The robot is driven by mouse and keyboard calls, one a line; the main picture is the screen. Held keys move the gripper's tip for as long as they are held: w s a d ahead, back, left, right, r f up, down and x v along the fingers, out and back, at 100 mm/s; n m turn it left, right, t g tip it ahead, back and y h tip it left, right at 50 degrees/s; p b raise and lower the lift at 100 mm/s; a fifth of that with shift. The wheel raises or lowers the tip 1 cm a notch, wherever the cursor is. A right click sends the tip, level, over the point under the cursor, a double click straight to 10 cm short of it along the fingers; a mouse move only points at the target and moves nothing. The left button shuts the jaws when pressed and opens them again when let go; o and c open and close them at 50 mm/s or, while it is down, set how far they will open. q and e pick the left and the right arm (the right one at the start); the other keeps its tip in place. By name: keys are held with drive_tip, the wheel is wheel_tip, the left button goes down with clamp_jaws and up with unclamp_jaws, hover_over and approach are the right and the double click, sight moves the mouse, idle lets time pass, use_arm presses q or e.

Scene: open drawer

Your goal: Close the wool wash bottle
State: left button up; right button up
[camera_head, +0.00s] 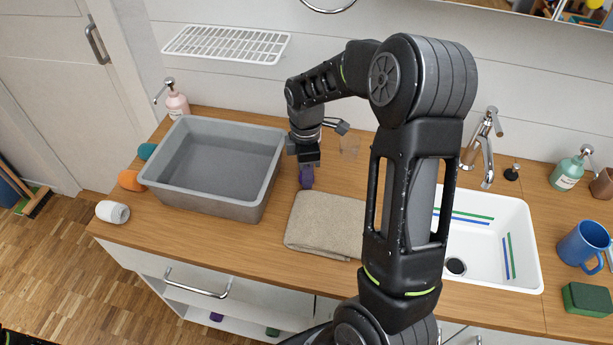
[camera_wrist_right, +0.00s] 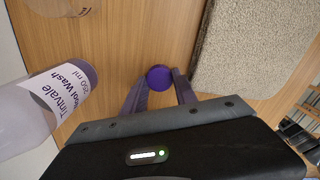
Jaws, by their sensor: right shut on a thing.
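The wool wash bottle (camera_wrist_right: 52,100) is at the left of the right wrist view, clear with a white label and purple-grey liquid low down. It appears upright; its top runs out of that view. In the head view I cannot make it out, apparently hidden behind my right gripper. My right gripper (camera_head: 306,170) points down between the grey basin and the towel, shut on a round purple cap (camera_wrist_right: 159,78). The cap is apart from the bottle, to its right in the wrist view. Whether it touches the counter is unclear. My left gripper is out of view.
A grey basin (camera_head: 258,192) stands to the left and a folded beige towel (camera_head: 318,226) to the right. A clear brownish object (camera_head: 349,146) is behind. The white sink (camera_head: 520,262) lies farther right. Bare counter (camera_head: 276,232) shows between basin and towel.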

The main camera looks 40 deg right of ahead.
clamp_jaws()
use_arm(q)
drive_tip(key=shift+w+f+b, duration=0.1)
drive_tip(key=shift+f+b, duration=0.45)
drive_tip(key=shift+b, duration=0.1)
use_arm(e)
wheel_tip(320, 180, up, 10)
